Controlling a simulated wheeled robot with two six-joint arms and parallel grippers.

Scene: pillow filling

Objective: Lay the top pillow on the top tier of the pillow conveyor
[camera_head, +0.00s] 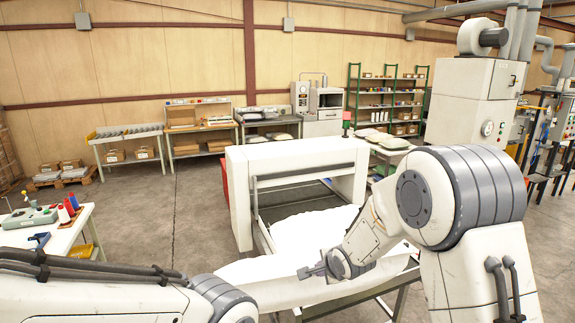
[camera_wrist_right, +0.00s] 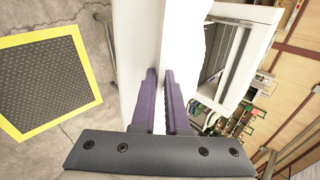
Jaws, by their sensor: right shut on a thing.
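A white pillow (camera_head: 315,228) lies along the bed of the white-framed machine (camera_head: 240,190), which I take to be the pillow conveyor. White fabric also shows at the machine's near end. My right gripper (camera_head: 308,272) is at that near end, over the white material. In the right wrist view its purple fingers (camera_wrist_right: 159,100) are shut on the edge of the white pillow (camera_wrist_right: 185,50). I cannot tell where one pillow ends and another begins. My left arm comes in from the lower left, and its gripper is out of view.
A work table (camera_head: 45,232) with thread spools stands at the left. Benches and shelves line the back wall. Open concrete floor lies left of the machine. A dark mat with a yellow border (camera_wrist_right: 45,80) lies on the floor in the right wrist view.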

